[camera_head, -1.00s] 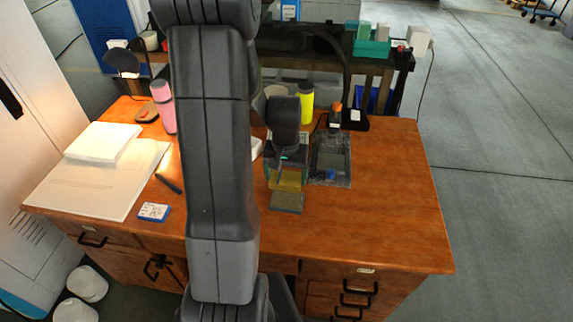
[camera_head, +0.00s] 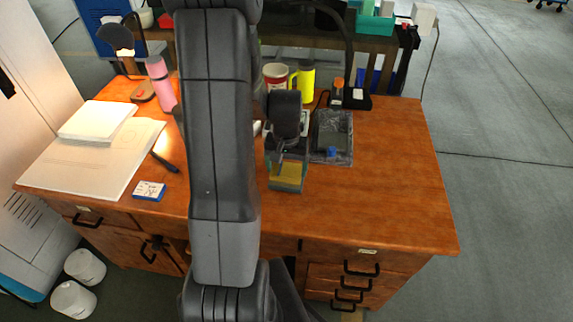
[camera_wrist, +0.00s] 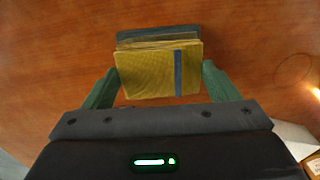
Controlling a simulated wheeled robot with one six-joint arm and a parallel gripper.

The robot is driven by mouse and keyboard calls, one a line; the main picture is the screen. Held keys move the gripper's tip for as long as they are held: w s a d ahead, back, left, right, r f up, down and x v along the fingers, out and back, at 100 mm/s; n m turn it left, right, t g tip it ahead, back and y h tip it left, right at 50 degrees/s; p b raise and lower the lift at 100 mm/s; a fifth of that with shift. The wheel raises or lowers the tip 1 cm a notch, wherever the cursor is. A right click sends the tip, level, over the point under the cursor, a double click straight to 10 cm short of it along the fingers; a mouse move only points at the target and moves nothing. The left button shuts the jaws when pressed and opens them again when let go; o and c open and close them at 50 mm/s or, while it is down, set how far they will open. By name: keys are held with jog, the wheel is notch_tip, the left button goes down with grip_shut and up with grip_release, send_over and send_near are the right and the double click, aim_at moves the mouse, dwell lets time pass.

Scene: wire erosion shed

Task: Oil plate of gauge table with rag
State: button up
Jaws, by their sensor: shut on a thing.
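My gripper (camera_wrist: 162,85) is shut on a folded yellow rag (camera_wrist: 155,75) with a blue stripe, its green fingers at the two sides. In the head view the rag (camera_head: 287,182) is low over the front middle of the desk, below my gripper (camera_head: 287,168).
A dark tray (camera_head: 345,142) with a blue thing stands just right of my gripper. A blue-and-white box (camera_head: 149,191) and papers (camera_head: 85,170) lie left. The desk's right side (camera_head: 400,190) is clear.

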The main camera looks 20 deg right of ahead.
aim_at(287, 169)
jog(key=shift+f+b, duration=0.5)
jog(key=shift+f, duration=0.05)
dwell(1.9)
jog(key=shift+r, duration=0.1)
jog(key=shift+r+p, duration=2.55)
jog(key=shift+r, duration=0.9)
